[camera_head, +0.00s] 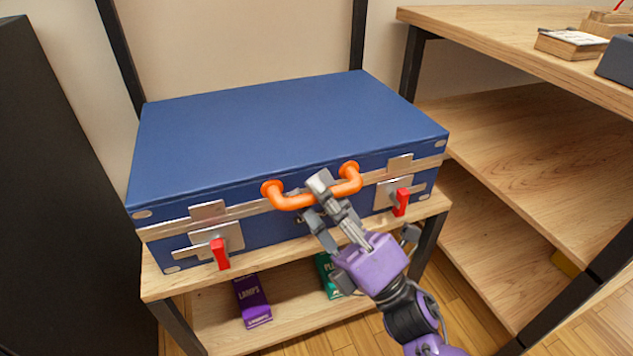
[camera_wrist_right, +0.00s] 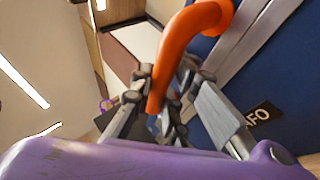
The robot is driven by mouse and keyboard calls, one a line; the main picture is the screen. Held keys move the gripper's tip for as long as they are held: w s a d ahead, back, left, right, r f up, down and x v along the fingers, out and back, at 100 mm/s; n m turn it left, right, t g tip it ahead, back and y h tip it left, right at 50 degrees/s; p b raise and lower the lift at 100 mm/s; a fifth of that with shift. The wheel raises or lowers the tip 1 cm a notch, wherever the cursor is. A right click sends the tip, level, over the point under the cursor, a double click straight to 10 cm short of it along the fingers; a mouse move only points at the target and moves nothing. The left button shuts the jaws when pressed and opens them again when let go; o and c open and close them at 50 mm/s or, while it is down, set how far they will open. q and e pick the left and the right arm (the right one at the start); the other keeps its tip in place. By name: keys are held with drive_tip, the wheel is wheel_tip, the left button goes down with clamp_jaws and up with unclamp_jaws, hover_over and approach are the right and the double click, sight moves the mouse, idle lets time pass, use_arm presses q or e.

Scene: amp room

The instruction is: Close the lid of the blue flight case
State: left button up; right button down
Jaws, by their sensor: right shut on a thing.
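The blue flight case (camera_head: 270,130) sits on the wooden top of a small shelf unit in the head view. Its lid is down, and the metal edge strips of lid and body appear to meet along the front. An orange handle (camera_head: 292,201) is on the front of the lid edge, between two latches with red tabs (camera_head: 220,254) (camera_head: 401,202). My right gripper (camera_head: 322,203) is shut on the orange handle, which also shows in the right wrist view (camera_wrist_right: 183,45). The case's blue front (camera_wrist_right: 262,60) is close beside the fingers there. My left gripper is out of view.
A purple box (camera_head: 252,300) and a green box (camera_head: 328,275) lie on the shelf below the case. A wooden shelf unit (camera_head: 520,35) with small items on top stands at the right. A dark upright block (camera_head: 60,190) stands at the left.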

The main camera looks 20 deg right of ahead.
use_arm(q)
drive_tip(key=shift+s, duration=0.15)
use_arm(e)
drive_tip(key=shift+s+a+f, duration=0.1)
drive_tip(key=shift+s+f, duration=0.05)
drive_tip(key=shift+f, duration=0.35)
drive_tip(key=c, duration=2)
unclamp_jaws()
drive_tip(key=shift+c, duration=0.2)
drive_tip(key=shift+o, duration=0.3)
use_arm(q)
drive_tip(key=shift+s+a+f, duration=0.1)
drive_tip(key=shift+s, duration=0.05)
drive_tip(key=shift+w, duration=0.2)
use_arm(e)
drive_tip(key=v, duration=1.2)
drive_tip(key=shift+r, duration=0.15)
